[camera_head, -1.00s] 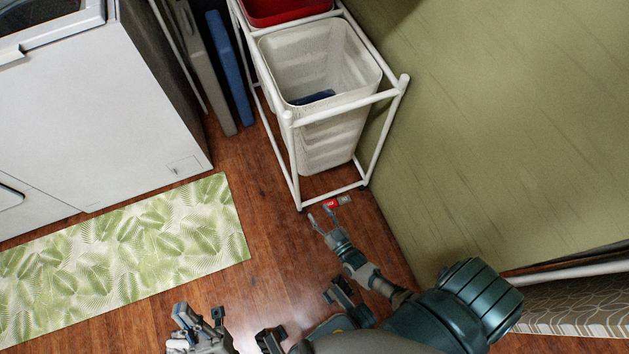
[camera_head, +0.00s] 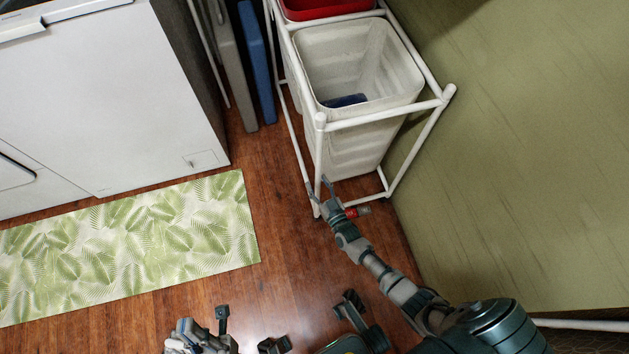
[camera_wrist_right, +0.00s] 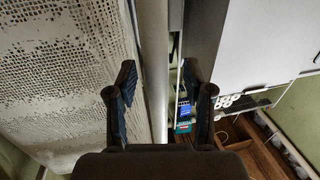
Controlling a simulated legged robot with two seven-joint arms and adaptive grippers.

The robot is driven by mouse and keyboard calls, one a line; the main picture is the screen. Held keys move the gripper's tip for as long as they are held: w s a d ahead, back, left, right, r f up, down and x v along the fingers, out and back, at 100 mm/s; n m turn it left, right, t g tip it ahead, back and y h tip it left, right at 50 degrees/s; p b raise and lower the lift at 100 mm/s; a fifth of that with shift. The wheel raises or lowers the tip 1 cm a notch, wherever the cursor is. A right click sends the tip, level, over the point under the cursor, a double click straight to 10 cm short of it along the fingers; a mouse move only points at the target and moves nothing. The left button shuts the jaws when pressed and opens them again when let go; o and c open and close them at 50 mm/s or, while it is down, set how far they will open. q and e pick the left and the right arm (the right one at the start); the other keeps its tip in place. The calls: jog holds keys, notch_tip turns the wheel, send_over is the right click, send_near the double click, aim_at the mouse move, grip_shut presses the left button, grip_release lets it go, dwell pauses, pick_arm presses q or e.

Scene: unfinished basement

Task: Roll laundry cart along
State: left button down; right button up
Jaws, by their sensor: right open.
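The laundry cart has a white tube frame (camera_head: 300,130) and stands by the green wall. It holds a pale perforated bin (camera_head: 358,145) with something dark blue inside, and a red bin (camera_head: 325,8) behind it. My right gripper (camera_head: 318,188) is open at the lower part of the cart's near left post. In the right wrist view, the white post (camera_wrist_right: 157,50) stands between the open fingers (camera_wrist_right: 160,95), nearer the left one; whether they touch is unclear. The perforated bin (camera_wrist_right: 60,80) is at left there. My left gripper (camera_head: 200,338) is low at the bottom edge, away from the cart, partly cut off.
A white appliance (camera_head: 110,100) stands at left, with grey and blue flat panels (camera_head: 257,65) between it and the cart. A leaf-patterned mat (camera_head: 130,245) lies on the wood floor (camera_head: 285,255). A small red item (camera_head: 358,212) lies near the cart's base. The wall (camera_head: 530,150) closes the right side.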

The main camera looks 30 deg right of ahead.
jog(key=shift+w+d, duration=0.35)
jog(key=shift+w, duration=0.05)
jog(key=shift+a, duration=0.25)
grip_shut()
jog(key=shift+s+d+f, duration=0.1)
